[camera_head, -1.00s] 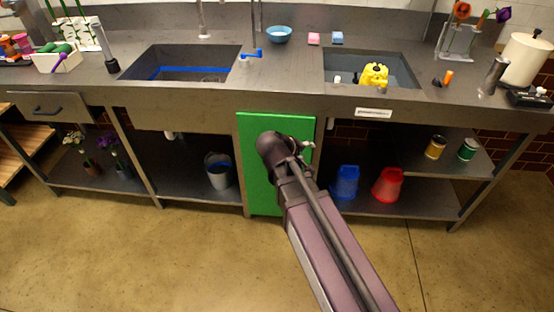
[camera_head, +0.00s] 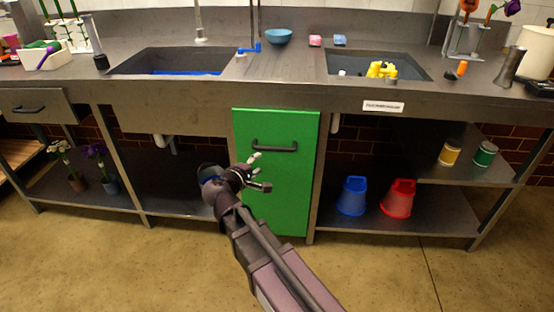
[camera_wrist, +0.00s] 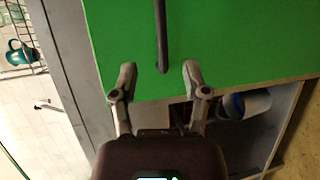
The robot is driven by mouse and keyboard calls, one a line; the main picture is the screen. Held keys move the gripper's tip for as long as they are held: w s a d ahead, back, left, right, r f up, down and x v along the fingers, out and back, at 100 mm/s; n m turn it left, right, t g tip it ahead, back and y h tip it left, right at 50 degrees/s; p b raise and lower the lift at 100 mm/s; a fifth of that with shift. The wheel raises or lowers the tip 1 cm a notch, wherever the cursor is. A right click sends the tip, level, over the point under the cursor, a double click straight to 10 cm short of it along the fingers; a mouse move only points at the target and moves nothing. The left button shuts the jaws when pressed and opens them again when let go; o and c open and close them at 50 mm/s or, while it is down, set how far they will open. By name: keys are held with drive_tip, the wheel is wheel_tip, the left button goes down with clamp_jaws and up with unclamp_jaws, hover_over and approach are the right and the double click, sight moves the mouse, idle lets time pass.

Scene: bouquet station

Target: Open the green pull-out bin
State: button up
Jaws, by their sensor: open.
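The green pull-out bin (camera_head: 281,195) has a flat front under the counter between the two sinks, and it looks closed. Its dark bar handle (camera_head: 274,147) runs across the upper part of the front. My gripper (camera_head: 256,171) is in front of the bin's left part, a little below and left of the handle. In the wrist view my gripper (camera_wrist: 160,80) is open and its fingers point at the green front (camera_wrist: 225,40). One end of the handle (camera_wrist: 161,45) shows ahead, between the two fingers and apart from them.
A grey bucket (camera_head: 210,176) stands on the shelf left of the bin, partly behind my arm. A blue bucket (camera_head: 353,196) and a red bucket (camera_head: 399,199) stand on the right shelf. The counter (camera_head: 280,90) overhangs the bin. The floor in front is clear.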

sight(274, 150)
drive_tip(key=shift+a+f, duration=0.2)
drive_tip(key=shift+a, duration=0.25)
drive_tip(key=shift+w+d, duration=0.1)
drive_tip(key=b+x, duration=0.3)
drive_tip(key=x, duration=1)
drive_tip(key=shift+w, duration=0.3)
